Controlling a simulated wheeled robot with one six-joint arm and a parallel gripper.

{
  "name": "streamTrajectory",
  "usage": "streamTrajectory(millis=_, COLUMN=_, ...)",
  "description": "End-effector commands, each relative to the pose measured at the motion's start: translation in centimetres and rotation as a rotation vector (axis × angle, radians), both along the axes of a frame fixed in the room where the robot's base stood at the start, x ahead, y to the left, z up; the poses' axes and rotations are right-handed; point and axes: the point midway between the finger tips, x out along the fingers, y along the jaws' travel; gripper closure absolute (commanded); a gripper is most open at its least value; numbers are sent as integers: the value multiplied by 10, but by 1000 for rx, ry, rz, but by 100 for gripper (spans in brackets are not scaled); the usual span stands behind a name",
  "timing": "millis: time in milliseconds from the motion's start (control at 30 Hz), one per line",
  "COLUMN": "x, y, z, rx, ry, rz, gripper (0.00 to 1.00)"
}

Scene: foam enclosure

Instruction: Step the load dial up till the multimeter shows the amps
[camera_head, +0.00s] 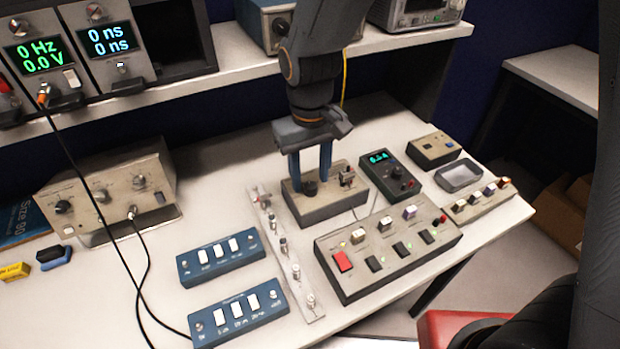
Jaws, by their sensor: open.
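A beige box (325,205) on the bench carries a black round dial (310,187) at its left and a small post or switch at its right. My gripper (311,174) points down over this box with its two blue-grey fingers apart. The fingertips are close above or around the dial; I cannot tell whether they touch it. The dark handheld multimeter (392,176) lies just right of the box. Its cyan display (379,157) is lit and seems to read about 0.34, though the digits are small.
A larger beige switch box (335,282) with a red button stands in front. Two blue switch boxes (220,257) and a metal strip (288,262) with posts are at left. A grey tray (459,176) and small boxes are at right. A shelf of instruments (245,62) runs behind.

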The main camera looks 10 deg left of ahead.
Motion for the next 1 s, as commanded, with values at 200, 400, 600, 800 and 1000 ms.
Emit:
streamTrajectory(millis=200, x=1, y=1, z=33, rx=3, ry=-4, rz=0, gripper=59)
streamTrajectory(millis=400, x=0, y=1, z=56, rx=2, ry=-3, rz=0, gripper=59)
streamTrajectory(millis=600, x=0, y=1, z=63, rx=1, ry=-1, rz=0, gripper=59)
streamTrajectory(millis=800, x=0, y=1, z=63, rx=1, ry=-1, rz=0, gripper=59)
streamTrajectory(millis=1000, x=0, y=1, z=63, rx=1, ry=-1, rz=0, gripper=59)
